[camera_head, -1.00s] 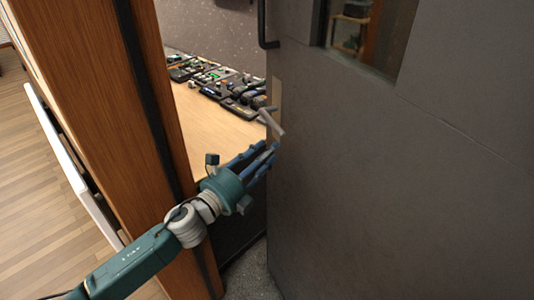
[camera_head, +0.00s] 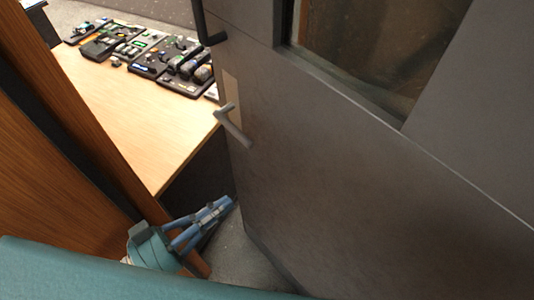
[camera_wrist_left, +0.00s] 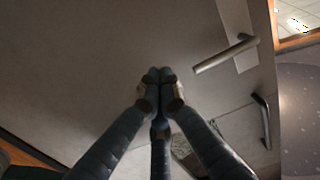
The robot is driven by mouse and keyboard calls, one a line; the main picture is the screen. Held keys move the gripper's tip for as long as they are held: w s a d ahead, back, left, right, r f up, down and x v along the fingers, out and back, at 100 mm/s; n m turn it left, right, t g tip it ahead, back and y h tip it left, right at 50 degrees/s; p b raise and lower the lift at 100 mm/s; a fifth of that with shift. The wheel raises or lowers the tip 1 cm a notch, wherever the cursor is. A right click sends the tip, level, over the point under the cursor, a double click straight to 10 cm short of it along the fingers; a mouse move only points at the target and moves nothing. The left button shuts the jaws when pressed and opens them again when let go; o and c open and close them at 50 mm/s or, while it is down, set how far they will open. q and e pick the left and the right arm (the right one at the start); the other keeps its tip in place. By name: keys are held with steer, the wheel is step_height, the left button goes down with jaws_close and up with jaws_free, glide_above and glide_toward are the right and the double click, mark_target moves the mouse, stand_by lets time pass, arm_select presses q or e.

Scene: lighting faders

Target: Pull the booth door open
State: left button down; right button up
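The grey booth door (camera_head: 350,190) stands ajar, with a gap between its edge and the wooden frame. Its metal lever handle (camera_head: 235,128) sits near that edge and also shows in the left wrist view (camera_wrist_left: 225,54). My left gripper (camera_head: 229,203) is in the gap, below the lever and close to the door's edge, apart from the lever. In the left wrist view its fingertips (camera_wrist_left: 160,75) meet in front of the door face with nothing visible between them. I cannot tell whether they touch the door. My right gripper is not in view.
A black pull bar (camera_head: 207,28) and a window (camera_head: 375,50) are higher on the door. The wooden frame (camera_head: 60,150) stands close on the left. Through the gap is a wooden desk (camera_head: 150,120) with several control consoles (camera_head: 150,50). Grey floor shows below.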

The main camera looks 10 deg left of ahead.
arm_select(q)
steer(key=w+d, duration=0.1)
steer(key=d, duration=0.1)
steer(key=p, duration=0.3)
glide_toward(281, 166)
steer(key=x, duration=0.5)
steer(key=shift+w+d+r, duration=0.2)
steer(key=shift+w+r, duration=0.05)
steer(key=shift+w+d, duration=0.25)
steer(key=shift+w, duration=0.05)
steer(key=shift+w+d+f, duration=0.1)
steer(key=shift+w+d, duration=0.05)
steer(key=shift+w+f, duration=0.1)
steer(key=shift+d, duration=0.1)
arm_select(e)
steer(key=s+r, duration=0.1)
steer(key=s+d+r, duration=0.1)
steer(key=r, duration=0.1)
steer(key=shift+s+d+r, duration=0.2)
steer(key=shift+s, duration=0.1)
